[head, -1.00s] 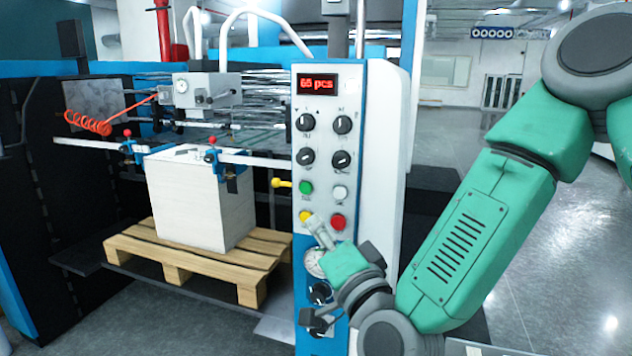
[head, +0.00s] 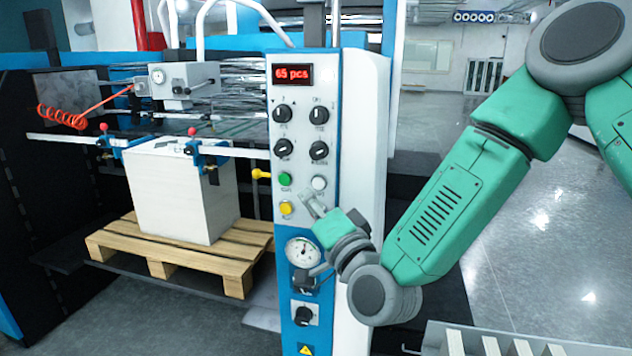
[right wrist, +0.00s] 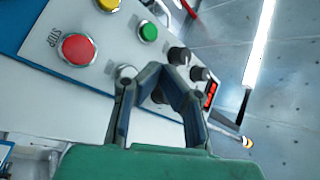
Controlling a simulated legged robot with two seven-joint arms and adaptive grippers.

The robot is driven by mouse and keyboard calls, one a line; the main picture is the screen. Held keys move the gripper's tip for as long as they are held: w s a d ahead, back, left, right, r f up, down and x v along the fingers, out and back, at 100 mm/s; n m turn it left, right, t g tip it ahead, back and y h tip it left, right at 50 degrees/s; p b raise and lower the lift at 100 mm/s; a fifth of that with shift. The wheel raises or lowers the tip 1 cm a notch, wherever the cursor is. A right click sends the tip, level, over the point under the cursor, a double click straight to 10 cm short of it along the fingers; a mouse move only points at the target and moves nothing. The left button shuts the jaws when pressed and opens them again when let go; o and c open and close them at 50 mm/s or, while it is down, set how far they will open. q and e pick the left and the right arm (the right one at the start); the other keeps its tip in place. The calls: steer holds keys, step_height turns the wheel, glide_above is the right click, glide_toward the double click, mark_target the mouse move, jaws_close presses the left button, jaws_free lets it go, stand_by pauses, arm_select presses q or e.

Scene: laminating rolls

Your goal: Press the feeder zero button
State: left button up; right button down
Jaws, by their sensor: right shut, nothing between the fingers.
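The control panel (head: 300,130) carries a white button (head: 319,183), a green button (head: 285,179) and a yellow button (head: 286,208). I cannot read their small labels, so I cannot tell which is feeder zero. My right gripper (head: 305,196) is shut and empty, just below and left of the white button in the head view. In the right wrist view the white button (right wrist: 125,72) sits beside the left finger, partly covered; I cannot tell whether they touch. The red STOP button (right wrist: 79,49) shows there too, but is hidden behind my gripper in the head view. My left gripper is not in view.
Several black knobs (head: 282,114) and a red display (head: 292,75) reading 65 pcs are higher on the panel. A gauge (head: 302,252) is below the buttons. A paper stack (head: 180,195) on a wooden pallet (head: 200,262) stands left. Open floor lies right.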

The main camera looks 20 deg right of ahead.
mark_target(319, 183)
steer(key=shift+w+d+f, duration=0.1)
steer(key=shift+w+d, duration=1.1)
steer(key=shift+w, duration=0.05)
steer(key=shift+w+a, duration=0.2)
steer(key=shift+a, duration=0.05)
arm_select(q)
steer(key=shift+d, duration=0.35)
arm_select(e)
steer(key=shift+d, duration=0.25)
steer(key=shift+a, duration=0.1)
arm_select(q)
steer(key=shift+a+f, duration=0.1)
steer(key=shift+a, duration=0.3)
arm_select(e)
steer(key=shift+a, duration=0.45)
steer(key=shift+d, duration=0.1)
steer(key=shift+w+d, duration=0.25)
steer(key=shift+d, duration=0.45)
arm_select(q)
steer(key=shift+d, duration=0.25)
